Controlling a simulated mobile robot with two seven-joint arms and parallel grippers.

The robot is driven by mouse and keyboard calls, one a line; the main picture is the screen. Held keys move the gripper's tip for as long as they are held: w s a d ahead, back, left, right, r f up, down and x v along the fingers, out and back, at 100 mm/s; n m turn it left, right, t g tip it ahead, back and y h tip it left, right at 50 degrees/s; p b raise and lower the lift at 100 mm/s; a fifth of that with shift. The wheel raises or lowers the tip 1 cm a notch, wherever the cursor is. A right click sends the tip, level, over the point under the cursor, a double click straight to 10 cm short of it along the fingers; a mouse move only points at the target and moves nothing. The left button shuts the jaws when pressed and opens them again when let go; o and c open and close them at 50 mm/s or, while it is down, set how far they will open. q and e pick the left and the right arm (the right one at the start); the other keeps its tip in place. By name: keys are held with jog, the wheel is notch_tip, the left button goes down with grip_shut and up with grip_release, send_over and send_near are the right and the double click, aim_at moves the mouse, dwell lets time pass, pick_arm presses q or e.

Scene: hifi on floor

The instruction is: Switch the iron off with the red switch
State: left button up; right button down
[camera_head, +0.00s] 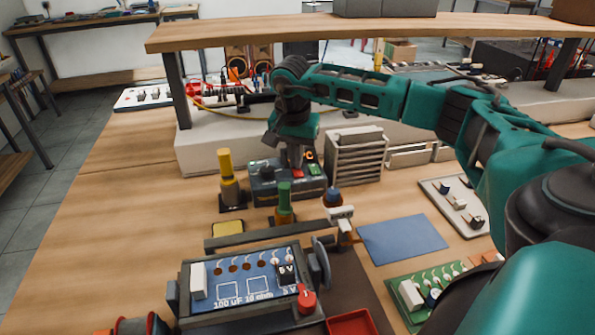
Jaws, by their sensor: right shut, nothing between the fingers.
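The iron's station (262,187) is a dark grey-blue box behind the middle of the bench, with a small lit orange display (309,156). The red switch (298,173) is on its front, with a green spot to its right. My right gripper (292,164) reaches in from the right and points down just over the station, close above the red switch. It is shut and empty. I cannot tell whether its fingertips touch the switch. The gripper hides part of the station's top. My left gripper is not in view.
A circuit board in a holder (243,284) stands in front. Yellow-topped (226,170) and green-topped (284,200) tools stand upright close to the station. A grey drawer rack (355,158) is to its right. A wooden shelf (330,32) spans above. A blue mat (402,239) lies clear.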

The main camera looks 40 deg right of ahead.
jog(key=shift+f, duration=0.4)
notch_tip(320, 180, up, 7)
jog(key=p, duration=0.5)
jog(key=shift+r+p, duration=0.1)
jog(key=shift+p, duration=0.3)
dwell(0.5)
